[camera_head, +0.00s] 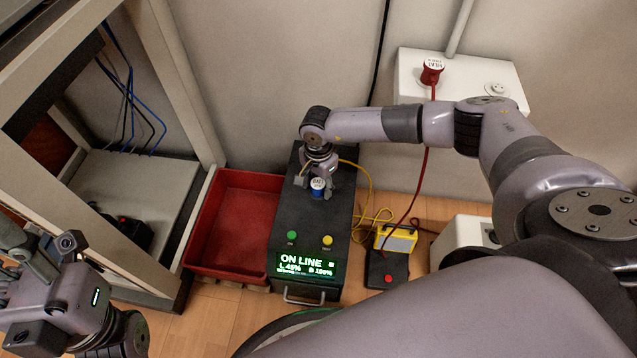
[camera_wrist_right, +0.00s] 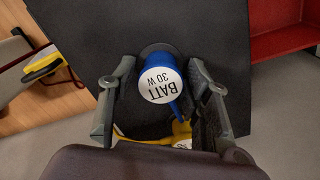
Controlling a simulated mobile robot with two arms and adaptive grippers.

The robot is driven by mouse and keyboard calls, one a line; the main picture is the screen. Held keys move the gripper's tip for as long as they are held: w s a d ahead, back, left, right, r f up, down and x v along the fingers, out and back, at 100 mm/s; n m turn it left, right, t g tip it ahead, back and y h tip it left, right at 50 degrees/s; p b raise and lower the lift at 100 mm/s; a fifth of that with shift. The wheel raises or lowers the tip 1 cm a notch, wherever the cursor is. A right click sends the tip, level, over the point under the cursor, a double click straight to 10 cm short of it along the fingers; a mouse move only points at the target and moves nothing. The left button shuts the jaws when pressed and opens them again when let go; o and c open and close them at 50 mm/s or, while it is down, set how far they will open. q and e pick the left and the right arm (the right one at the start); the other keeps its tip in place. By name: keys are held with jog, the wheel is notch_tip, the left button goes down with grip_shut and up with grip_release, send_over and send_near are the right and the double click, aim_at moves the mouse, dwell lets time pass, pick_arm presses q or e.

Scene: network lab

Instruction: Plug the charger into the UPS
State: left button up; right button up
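The UPS (camera_head: 303,228) is a black box on the floor with a green "ON LINE" display on its front end. A blue plug (camera_head: 318,187) with a white round cap stands on its top. In the right wrist view the cap of this plug (camera_wrist_right: 160,82) reads "BATI 30 W", and its base sits at a dark round socket (camera_wrist_right: 158,50). My right gripper (camera_head: 316,180) is over the UPS, its fingers (camera_wrist_right: 162,85) on either side of the plug with small gaps. A yellow plug (camera_wrist_right: 180,130) is partly hidden below it. My left gripper (camera_head: 22,255) is far from the UPS.
A red tray (camera_head: 233,225) stands left of the UPS, beside an open rack (camera_head: 180,165).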

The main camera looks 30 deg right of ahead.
jog(key=shift+o, duration=0.8)
notch_tip(320, 180, up, 12)
dwell(0.4)
